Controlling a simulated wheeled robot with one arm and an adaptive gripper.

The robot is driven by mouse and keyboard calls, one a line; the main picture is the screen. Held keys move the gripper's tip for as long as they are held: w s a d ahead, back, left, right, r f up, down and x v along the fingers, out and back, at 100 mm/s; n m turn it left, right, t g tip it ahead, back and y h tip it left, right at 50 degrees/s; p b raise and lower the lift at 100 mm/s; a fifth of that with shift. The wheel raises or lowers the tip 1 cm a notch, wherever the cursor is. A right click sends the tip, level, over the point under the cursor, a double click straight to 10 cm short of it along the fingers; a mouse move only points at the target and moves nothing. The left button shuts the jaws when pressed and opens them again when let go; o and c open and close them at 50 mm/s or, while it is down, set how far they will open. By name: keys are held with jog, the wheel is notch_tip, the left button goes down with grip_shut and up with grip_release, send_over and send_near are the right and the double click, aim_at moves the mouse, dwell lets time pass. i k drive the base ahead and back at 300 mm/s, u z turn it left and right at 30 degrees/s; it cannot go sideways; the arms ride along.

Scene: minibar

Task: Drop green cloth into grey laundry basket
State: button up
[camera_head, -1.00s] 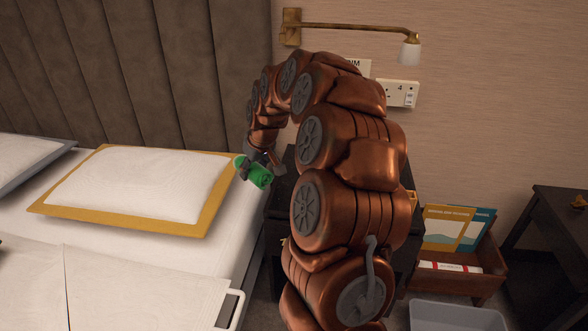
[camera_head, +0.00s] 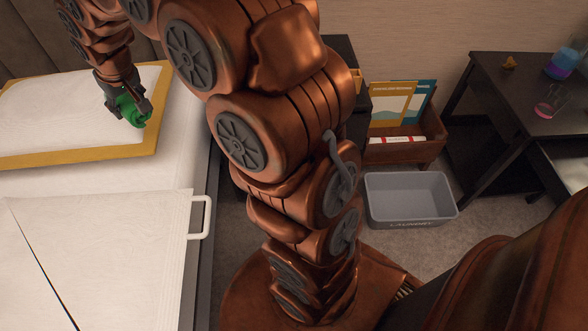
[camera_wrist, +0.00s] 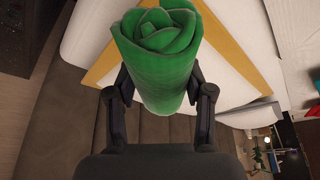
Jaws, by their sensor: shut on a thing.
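The green cloth (camera_head: 134,111) is a rolled bundle held between the fingers of my gripper (camera_head: 127,98), over the pillow's right corner in the head view. In the wrist view the green cloth (camera_wrist: 158,55) sits between the two fingers of my gripper (camera_wrist: 158,95), its rolled end showing at the top. My gripper is shut on it. The grey laundry basket (camera_head: 410,220) stands on the floor at right of my arm in the head view, with lettering on its front. It looks empty and is well apart from the cloth.
The bed (camera_head: 110,215) with a yellow-edged pillow (camera_head: 150,148) fills the left. A white rail (camera_head: 207,218) juts from the bed's side. A wooden box with booklets (camera_head: 405,153) stands behind the basket, and a dark table (camera_head: 525,95) stands to its right. Carpet shows around the basket.

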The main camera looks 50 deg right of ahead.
aim_at(403, 208)
jog(key=z, duration=3)
